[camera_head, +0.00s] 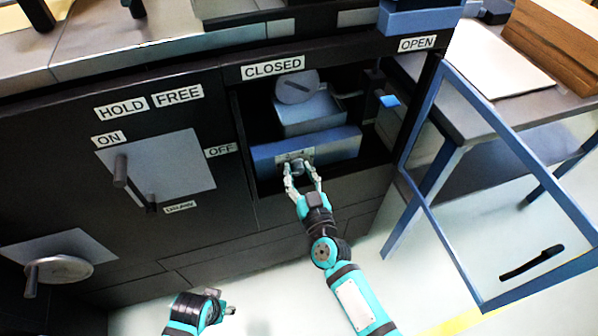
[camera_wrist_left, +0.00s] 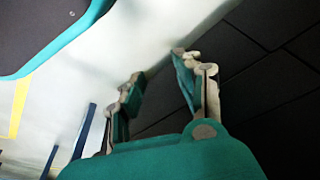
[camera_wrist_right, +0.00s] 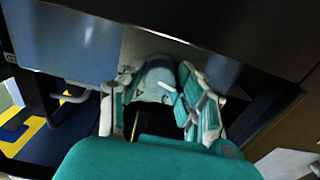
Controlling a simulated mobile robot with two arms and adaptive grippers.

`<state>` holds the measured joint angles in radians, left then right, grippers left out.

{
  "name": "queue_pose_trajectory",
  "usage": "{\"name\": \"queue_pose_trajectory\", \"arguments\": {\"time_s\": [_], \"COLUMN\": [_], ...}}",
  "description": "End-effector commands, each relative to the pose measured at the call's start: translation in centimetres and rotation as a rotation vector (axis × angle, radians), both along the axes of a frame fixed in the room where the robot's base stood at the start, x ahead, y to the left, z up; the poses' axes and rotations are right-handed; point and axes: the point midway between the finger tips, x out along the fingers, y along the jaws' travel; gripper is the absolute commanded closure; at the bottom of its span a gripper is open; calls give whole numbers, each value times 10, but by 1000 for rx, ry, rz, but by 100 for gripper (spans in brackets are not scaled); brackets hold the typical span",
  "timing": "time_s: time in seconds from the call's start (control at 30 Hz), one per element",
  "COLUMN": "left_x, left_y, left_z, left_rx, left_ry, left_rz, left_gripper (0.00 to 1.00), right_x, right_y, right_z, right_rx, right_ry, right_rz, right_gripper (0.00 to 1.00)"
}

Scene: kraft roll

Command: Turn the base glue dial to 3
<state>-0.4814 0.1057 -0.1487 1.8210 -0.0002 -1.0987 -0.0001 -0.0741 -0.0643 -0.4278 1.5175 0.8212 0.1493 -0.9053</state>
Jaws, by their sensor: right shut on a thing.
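The glue dial (camera_head: 298,166) is a small grey knob on a light plate (camera_head: 281,158) on the front of a blue unit inside the open bay. My right gripper (camera_head: 302,178) reaches into the bay and is shut on the dial. My left gripper (camera_head: 222,308) hangs low at the bottom of the head view, away from the machine. In the left wrist view its fingers (camera_wrist_left: 160,85) are apart with nothing between them.
The blue-framed door (camera_head: 470,210) stands open at right with a black handle (camera_head: 531,262). A switch panel with a lever (camera_head: 121,171) and a handwheel (camera_head: 58,269) are on the machine front at left. A table (camera_head: 470,50) at right carries brown boards.

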Motion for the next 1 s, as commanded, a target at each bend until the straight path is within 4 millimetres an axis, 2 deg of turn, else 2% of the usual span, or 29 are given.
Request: {"name": "queue_pose_trajectory", "arguments": {"time_s": [0.37,1.0], "left_x": [-1,-10], "left_y": [0,2], "left_z": [-3,-33], "left_rx": [-1,4], "left_ry": [-4,15], "left_rz": [0,-4], "left_gripper": [66,66], "right_x": [1,2], "right_y": [0,1], "right_z": [3,5], "right_rx": [72,571], "right_ry": [19,176], "right_rz": [0,1], "right_gripper": [98,98]}}
